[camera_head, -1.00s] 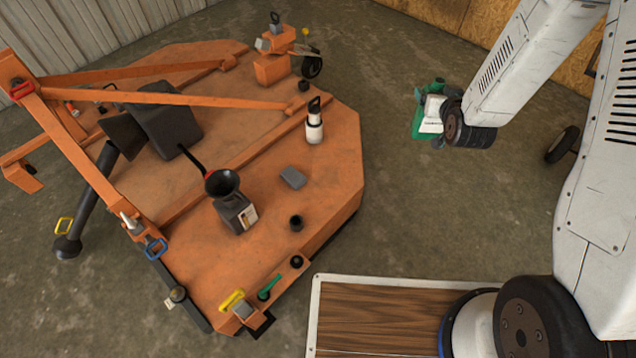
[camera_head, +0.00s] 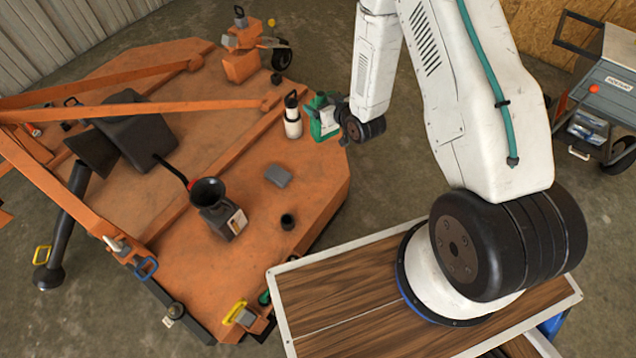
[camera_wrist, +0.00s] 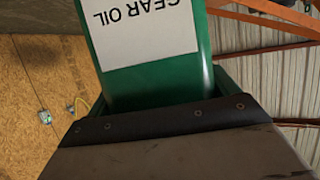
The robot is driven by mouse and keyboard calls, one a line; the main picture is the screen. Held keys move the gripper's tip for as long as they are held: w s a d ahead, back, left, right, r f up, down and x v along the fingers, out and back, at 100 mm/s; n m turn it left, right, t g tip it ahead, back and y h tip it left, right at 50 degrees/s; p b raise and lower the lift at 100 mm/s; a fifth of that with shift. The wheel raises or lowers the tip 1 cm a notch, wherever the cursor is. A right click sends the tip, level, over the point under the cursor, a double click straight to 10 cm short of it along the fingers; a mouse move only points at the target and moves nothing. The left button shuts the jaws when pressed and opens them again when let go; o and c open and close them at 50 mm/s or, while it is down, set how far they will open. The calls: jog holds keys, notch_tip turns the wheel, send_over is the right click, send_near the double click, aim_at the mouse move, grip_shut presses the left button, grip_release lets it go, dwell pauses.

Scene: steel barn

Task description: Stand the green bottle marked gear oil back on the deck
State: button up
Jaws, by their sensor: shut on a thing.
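The green bottle (camera_head: 325,118) is at the right edge of the orange deck (camera_head: 245,240) in the head view, just right of a white bottle with a black top. In the wrist view the green bottle (camera_wrist: 150,55) fills the upper middle, and its white label reads GEAR OIL, upside down in the picture. My gripper (camera_head: 343,118) is shut on the bottle; in the wrist view the bottle's body meets the dark edge of the gripper (camera_wrist: 165,115). The bottle looks about upright. I cannot tell whether its base touches the deck.
The white bottle (camera_head: 292,118) stands close beside the green one. A grey block (camera_head: 278,175), a small black cup (camera_head: 288,221) and a grey jug with a black funnel (camera_head: 222,208) stand nearer on the deck. A grey cart (camera_head: 608,85) is at the right.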

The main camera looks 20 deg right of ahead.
jog(key=s+a+f+n+g+y, duration=0.1)
jog(key=s+a+f+y, duration=0.1)
jog(key=s+f, duration=0.5)
jog(key=s+a+f+n+y, duration=0.1)
jog(key=s+a+f+n, duration=0.15)
jog(key=f, duration=0.75)
jog(key=s+a+f+n+g+y, duration=0.1)
jog(key=s+f+y, duration=0.1)
jog(key=s+f, duration=0.5)
jog(key=w+d+f, duration=0.1)
jog(key=w+f, duration=0.2)
jog(key=w, duration=0.5)
jog(key=w+d+f, duration=0.2)
jog(key=w+f, duration=0.2)
jog(key=w, duration=0.5)
jog(key=shift+d, duration=0.15)
jog(key=shift+f, duration=0.1)
